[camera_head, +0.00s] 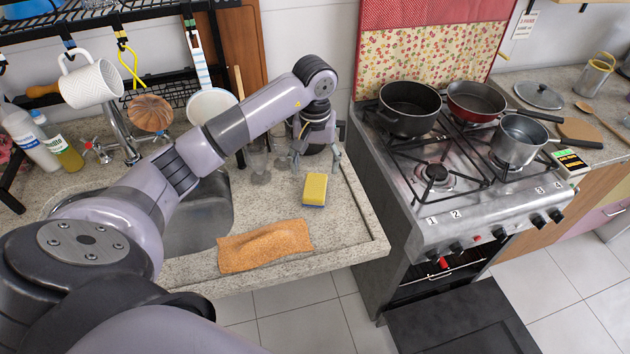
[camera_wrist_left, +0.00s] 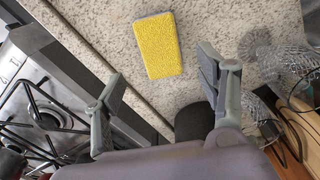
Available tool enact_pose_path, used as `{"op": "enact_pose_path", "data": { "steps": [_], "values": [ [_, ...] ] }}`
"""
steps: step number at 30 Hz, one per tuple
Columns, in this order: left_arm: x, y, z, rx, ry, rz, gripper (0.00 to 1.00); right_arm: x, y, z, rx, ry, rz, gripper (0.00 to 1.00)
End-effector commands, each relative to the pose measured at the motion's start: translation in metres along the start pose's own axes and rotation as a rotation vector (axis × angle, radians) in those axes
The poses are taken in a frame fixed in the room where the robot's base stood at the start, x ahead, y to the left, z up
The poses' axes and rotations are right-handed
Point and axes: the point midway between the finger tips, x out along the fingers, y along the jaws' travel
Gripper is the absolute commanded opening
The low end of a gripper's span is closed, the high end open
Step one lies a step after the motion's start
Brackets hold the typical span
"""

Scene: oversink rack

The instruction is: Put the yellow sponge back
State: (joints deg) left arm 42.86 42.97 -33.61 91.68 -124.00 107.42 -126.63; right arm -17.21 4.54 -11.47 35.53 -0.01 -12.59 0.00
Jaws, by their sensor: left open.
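The yellow sponge (camera_head: 315,189) lies on the granite counter, to the right of the sink and behind an orange cloth. In the left wrist view the sponge (camera_wrist_left: 158,45) lies flat on the counter, beyond the fingertips and apart from them. My left gripper (camera_head: 318,160) is above the counter just behind the sponge. Its two fingers (camera_wrist_left: 160,78) are spread wide with nothing between them. My right gripper does not show in either view.
The orange cloth (camera_head: 265,244) lies at the counter's front edge. The stove (camera_head: 450,190), with pans, stands to the right. The sink (camera_head: 200,215) is partly hidden by my arm. Glasses (camera_head: 257,160) stand left of the gripper. A rack (camera_head: 100,18) hangs above with a white mug (camera_head: 91,84).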

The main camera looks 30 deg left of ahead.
Motion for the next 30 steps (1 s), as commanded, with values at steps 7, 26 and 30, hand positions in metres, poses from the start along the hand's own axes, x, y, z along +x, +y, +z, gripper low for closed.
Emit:
{"op": "enact_pose_path", "data": {
  "steps": [7, 26, 30],
  "values": [
    [-0.04, 0.0, -0.001, -0.001, 0.003, 0.0, 0.66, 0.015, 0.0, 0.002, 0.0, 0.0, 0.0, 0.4],
    [-0.052, 0.0, 0.0, 0.0, -0.001, 0.0, 0.66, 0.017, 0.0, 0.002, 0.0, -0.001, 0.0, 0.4],
    [-0.052, 0.0, 0.0, 0.0, -0.001, 0.0, 0.66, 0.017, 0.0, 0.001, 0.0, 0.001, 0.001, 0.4]
  ]
}}
